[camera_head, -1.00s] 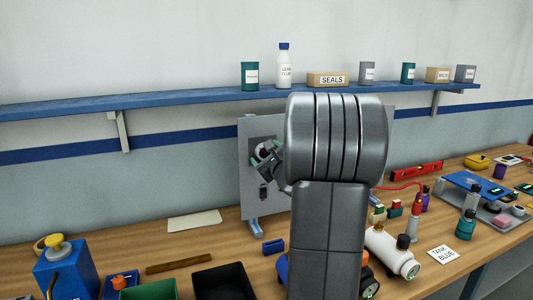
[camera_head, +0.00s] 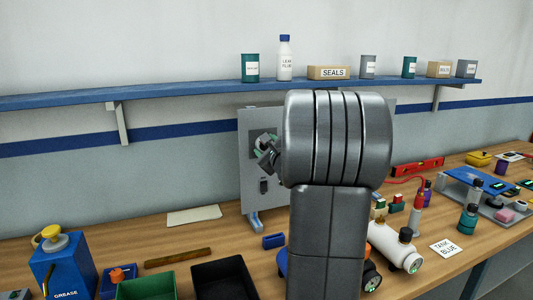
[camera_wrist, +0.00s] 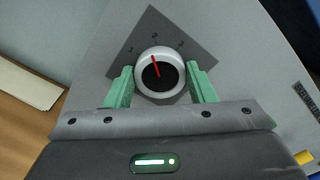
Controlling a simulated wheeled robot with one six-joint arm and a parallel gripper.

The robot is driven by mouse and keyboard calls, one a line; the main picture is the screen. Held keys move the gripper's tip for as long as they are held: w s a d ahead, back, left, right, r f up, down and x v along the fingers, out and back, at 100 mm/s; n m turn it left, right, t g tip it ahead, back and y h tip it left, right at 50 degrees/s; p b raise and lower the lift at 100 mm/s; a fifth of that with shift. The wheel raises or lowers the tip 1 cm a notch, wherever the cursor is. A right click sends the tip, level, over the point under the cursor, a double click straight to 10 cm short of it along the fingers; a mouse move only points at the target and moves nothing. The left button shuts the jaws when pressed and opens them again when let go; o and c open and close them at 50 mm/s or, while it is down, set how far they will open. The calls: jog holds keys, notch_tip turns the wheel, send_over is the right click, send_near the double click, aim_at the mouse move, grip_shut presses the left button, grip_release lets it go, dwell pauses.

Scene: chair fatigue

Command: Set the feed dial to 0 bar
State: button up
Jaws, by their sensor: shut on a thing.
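The feed dial (camera_wrist: 160,73) is a round knob with a white rim, a dark face and a red pointer line, set on a dark grey plate (camera_wrist: 200,58). In the wrist view its pointer aims up and slightly left. In the head view my gripper (camera_head: 267,157) is at the grey upright panel (camera_head: 249,180); the dial is mostly hidden there by the gripper.
A dark switch-like part (camera_head: 264,186) sits below on the panel. A white tank (camera_head: 393,244), a grease can (camera_head: 63,264) and open bins (camera_head: 222,278) stand on the bench in front. A blue shelf (camera_head: 190,96) runs above.

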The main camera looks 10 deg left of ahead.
jog(key=n+b, duration=0.1)
jog(key=b, duration=0.1)
jog(key=n+b, duration=0.2)
jog(key=b, duration=0.1)
jog(key=shift+f+n, duration=0.3)
jog(key=shift+f, duration=0.05)
jog(key=n+b, duration=0.4)
jog(key=b, duration=0.1)
jog(key=shift+n, duration=0.3)
jog(key=n+b, duration=0.5)
jog(key=b, duration=0.1)
jog(key=shift+r+n+b, duration=0.1)
jog(key=shift+n+b, duration=1.15)
jog(key=shift+n, duration=0.25)
jog(key=o, duration=1)
jog(key=b+v, duration=0.2)
jog(key=v, duration=1.1)
jog(key=shift+s+d, duration=0.25)
jog(key=shift+s, duration=0.1)
